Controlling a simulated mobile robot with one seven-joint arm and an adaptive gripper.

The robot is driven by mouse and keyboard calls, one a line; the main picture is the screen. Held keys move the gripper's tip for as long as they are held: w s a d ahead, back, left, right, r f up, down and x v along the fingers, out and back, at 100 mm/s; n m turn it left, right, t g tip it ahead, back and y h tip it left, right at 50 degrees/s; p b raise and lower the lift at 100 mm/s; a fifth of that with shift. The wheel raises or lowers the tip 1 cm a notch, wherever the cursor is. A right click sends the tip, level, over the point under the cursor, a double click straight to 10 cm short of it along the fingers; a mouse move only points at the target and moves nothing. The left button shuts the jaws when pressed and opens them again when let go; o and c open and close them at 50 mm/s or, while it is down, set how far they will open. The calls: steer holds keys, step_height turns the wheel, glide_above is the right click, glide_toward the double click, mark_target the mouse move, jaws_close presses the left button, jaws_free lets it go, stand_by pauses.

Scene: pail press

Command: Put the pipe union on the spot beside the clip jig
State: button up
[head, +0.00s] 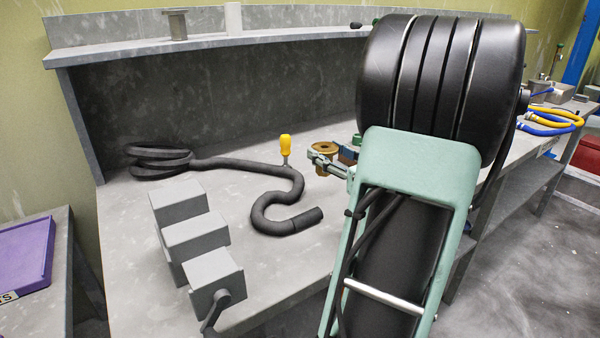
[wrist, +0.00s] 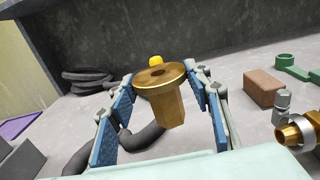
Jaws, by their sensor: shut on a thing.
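The pipe union, a brass piece with a round holed flange above a narrower faceted body, is between my finger pads in the wrist view (wrist: 166,99). It also shows in the head view (head: 325,150), partly hidden by my arm. My gripper (wrist: 160,82) is shut on it, with blue pads on both sides and the flange up. The union seems to be above the bench, but the gap is hard to judge. I cannot pick out the clip jig for certain, and no marked spot is clear.
A black hose (head: 270,192) bends across the grey bench, with a yellow-handled tool (head: 285,147) beside it. Stepped grey blocks (head: 196,236) stand at the front left. In the wrist view, a brown block (wrist: 263,89) and a brass-ended fitting (wrist: 295,132) are at the right.

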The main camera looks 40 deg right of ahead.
steer(key=w+f, duration=0.1)
steer(key=d+f, duration=0.1)
steer(key=w+f, duration=0.1)
steer(key=shift+w+d+f+b, duration=0.3)
steer(key=shift+d+f+b, duration=0.05)
steer(key=shift+b, duration=0.05)
steer(key=shift+w+f+b, duration=0.1)
steer(key=shift+f+b, duration=0.4)
steer(key=shift+f, duration=1.05)
steer(key=shift+f, duration=0.2)
steer(key=o, duration=1.4)
steer(key=shift+c, duration=0.2)
steer(key=shift+r, duration=0.1)
